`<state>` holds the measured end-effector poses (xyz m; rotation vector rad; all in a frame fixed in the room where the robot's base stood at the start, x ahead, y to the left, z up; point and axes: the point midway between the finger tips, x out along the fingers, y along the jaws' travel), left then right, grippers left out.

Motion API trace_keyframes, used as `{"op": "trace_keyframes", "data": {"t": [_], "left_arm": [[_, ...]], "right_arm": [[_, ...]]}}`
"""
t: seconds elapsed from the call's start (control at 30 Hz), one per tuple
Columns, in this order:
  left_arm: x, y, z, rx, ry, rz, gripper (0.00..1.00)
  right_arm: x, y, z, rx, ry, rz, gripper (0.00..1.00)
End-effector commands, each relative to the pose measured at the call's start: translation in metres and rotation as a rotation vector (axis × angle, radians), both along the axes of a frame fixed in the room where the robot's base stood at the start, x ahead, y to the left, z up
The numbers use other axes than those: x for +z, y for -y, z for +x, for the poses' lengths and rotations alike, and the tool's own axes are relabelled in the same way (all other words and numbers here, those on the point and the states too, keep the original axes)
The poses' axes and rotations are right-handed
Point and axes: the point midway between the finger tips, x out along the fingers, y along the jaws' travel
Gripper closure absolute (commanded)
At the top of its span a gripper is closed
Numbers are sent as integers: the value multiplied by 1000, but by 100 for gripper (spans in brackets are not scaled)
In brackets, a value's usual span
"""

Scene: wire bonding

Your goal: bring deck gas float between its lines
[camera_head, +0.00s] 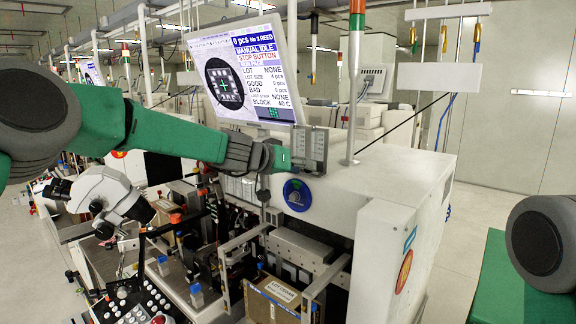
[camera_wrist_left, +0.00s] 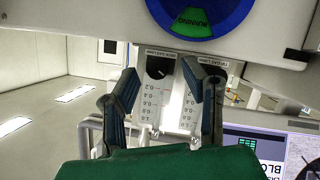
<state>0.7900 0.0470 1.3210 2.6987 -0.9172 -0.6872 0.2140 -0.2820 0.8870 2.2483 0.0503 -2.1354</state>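Two pale flow meters with printed scales sit side by side on the machine's front in the head view (camera_head: 309,148). In the left wrist view, one meter (camera_wrist_left: 155,100) has a dark knob (camera_wrist_left: 158,68) near its labelled end; the other meter (camera_wrist_left: 187,112) is partly behind a finger. My right gripper is out of view.
A blue dial (camera_head: 297,195) with a green RUNNING mark is below the meters. A monitor (camera_head: 240,75) stands above the gripper. A microscope (camera_head: 110,195), a keypad panel (camera_head: 135,308) and a cardboard box (camera_head: 275,298) are lower down. The floor at right is open.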

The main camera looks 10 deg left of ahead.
Motion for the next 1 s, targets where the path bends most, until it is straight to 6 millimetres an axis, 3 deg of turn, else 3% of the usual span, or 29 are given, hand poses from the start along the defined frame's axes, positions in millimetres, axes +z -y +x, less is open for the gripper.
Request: {"op": "trace_keyframes", "data": {"t": [0.5, 1.0], "left_arm": [[34, -59, -64, -1, 1, -1, 61], [39, -69, -75, 0, -1, 1, 61]], "right_arm": [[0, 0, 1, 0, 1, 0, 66], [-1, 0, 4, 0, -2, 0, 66]]}}
